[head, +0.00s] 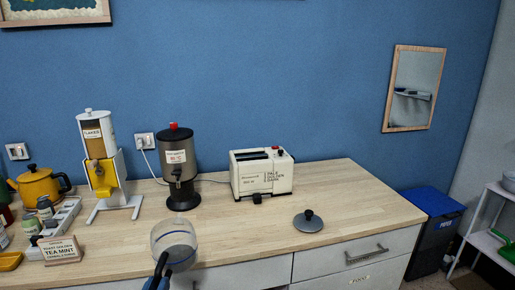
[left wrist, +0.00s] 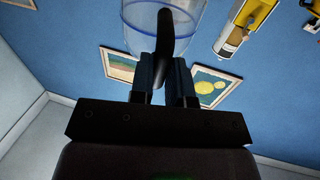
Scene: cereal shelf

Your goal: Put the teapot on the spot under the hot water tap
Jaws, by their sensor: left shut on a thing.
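The glass teapot (head: 174,236), clear with a blue band and a black handle, is at the front edge of the counter in the head view. My left gripper (head: 158,276) is shut on its handle; the left wrist view shows the fingers (left wrist: 166,82) around the black handle (left wrist: 168,38). Whether the teapot touches the counter is not clear. The hot water dispenser (head: 178,150), dark grey with a red top, stands behind it, with its tap (head: 177,174) above a black round base (head: 183,202). That spot looks empty. My right gripper is not in view.
A grey lid with a black knob (head: 308,221) lies on the counter. A cream toaster (head: 262,178) stands right of the dispenser; a yellow cereal dispenser (head: 103,172) stands left. A yellow pot (head: 38,187), small jars and a tea sign (head: 60,249) are at far left. Wood between teapot and dispenser is clear.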

